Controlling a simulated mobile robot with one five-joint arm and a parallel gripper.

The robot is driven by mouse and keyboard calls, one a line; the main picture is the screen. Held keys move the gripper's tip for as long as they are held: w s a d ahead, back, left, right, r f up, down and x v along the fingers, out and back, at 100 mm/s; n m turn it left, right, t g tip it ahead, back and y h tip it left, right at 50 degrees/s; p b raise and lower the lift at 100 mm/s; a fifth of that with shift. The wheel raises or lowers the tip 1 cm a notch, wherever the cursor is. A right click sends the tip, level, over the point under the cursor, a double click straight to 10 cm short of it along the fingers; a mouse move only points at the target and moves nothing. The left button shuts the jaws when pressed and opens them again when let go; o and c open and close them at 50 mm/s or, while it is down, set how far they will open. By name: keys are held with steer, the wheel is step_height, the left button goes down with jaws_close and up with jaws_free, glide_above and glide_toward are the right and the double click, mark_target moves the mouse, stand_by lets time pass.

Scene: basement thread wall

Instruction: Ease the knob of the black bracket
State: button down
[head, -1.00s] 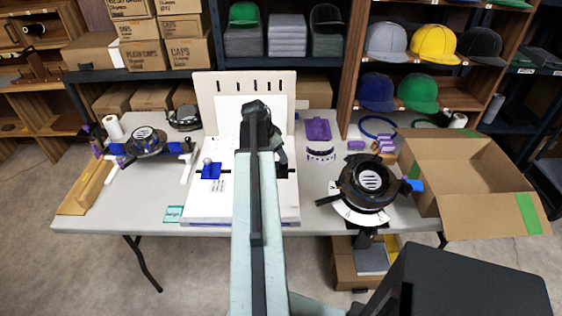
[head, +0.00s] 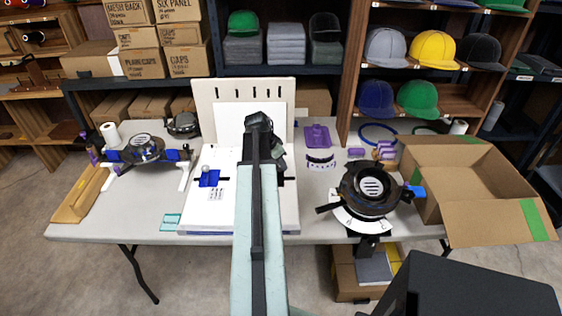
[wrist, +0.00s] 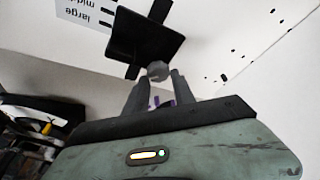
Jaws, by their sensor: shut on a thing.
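The black bracket (wrist: 143,42) shows in the wrist view as a dark plate on the white board, with a pale rounded knob (wrist: 157,70) at its near edge. My gripper (wrist: 158,76) has its two fingers on either side of this knob and is shut on it. In the head view my gripper and arm reach over the white board (head: 217,220) on the table and hide most of the black bracket. A blue bracket (head: 209,177) with its own pale knob sits on the board left of my arm.
A black ring-shaped fixture (head: 369,188) stands right of the board, beside an open cardboard box (head: 490,190). Another ring fixture on a stand (head: 143,149) is at the left. A teal card (head: 170,221) lies near the front edge. The table (head: 120,220) is clear at front left.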

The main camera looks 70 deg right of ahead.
steer(key=n, duration=0.1)
steer(key=a+n+t, duration=0.1)
steer(key=shift+s+f+n, duration=0.1)
steer(key=shift+s+n, duration=0.2)
steer(key=shift+s, duration=0.1)
steer(key=n, duration=0.2)
steer(key=n+t, duration=0.1)
steer(key=n, duration=0.1)
steer(key=shift+s+d+n+t, duration=0.1)
steer(key=shift+s+n+t, duration=0.1)
steer(key=shift+n+t, duration=0.1)
steer(key=n+t, duration=0.1)
steer(key=n, duration=0.3)
steer(key=shift+s+d+t, duration=0.1)
steer(key=shift+s+t, duration=0.1)
steer(key=shift+t, duration=0.2)
steer(key=n, duration=0.2)
steer(key=n+t+y, duration=0.1)
steer(key=n, duration=0.2)
steer(key=shift+s+d, duration=0.1)
steer(key=shift+d, duration=0.1)
steer(key=c, duration=1)
jaws_free()
steer(key=shift+c, duration=0.2)
